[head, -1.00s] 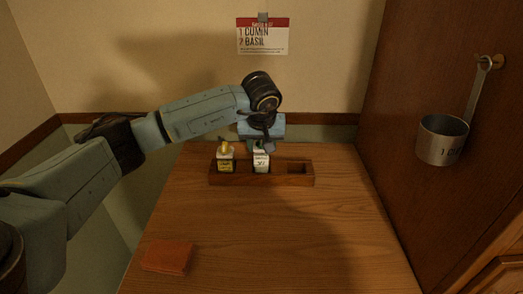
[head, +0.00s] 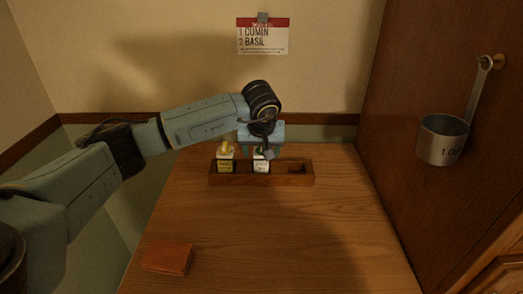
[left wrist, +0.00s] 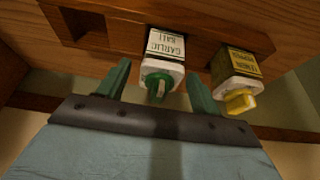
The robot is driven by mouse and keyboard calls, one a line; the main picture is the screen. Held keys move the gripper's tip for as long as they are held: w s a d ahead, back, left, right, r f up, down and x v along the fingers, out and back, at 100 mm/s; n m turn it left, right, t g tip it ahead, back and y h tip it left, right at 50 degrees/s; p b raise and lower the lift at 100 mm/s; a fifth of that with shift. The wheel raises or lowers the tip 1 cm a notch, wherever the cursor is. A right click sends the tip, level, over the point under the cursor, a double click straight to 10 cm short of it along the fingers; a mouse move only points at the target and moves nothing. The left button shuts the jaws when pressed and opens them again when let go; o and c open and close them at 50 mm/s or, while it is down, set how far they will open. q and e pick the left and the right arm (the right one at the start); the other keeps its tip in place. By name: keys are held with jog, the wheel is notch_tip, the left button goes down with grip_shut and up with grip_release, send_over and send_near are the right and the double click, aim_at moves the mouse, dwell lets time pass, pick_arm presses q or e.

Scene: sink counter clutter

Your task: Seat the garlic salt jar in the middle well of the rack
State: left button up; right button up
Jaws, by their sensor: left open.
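The garlic salt jar (head: 261,165), with a white label and green-and-white cap, stands in the middle well of the wooden rack (head: 240,181). Its label (left wrist: 166,43) and cap also show in the left wrist view. My left gripper (head: 262,152) is above and around the jar's top, fingers open on either side. In the left wrist view, a gap shows between the jar and the left-hand finger (left wrist: 117,78); the other finger (left wrist: 200,95) is close to the jar. The jar's base is hidden inside the rack. My right gripper is out of view.
A yellow-capped jar (head: 226,161) fills the rack's left well, close beside my gripper. The right well (head: 294,170) is empty. An orange-brown flat item (head: 167,257) lies at the table's front left. A metal measuring cup (head: 441,140) hangs at right.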

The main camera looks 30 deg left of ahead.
pick_arm(q)
jog(key=v, duration=1.2)
jog(key=shift+r, duration=0.1)
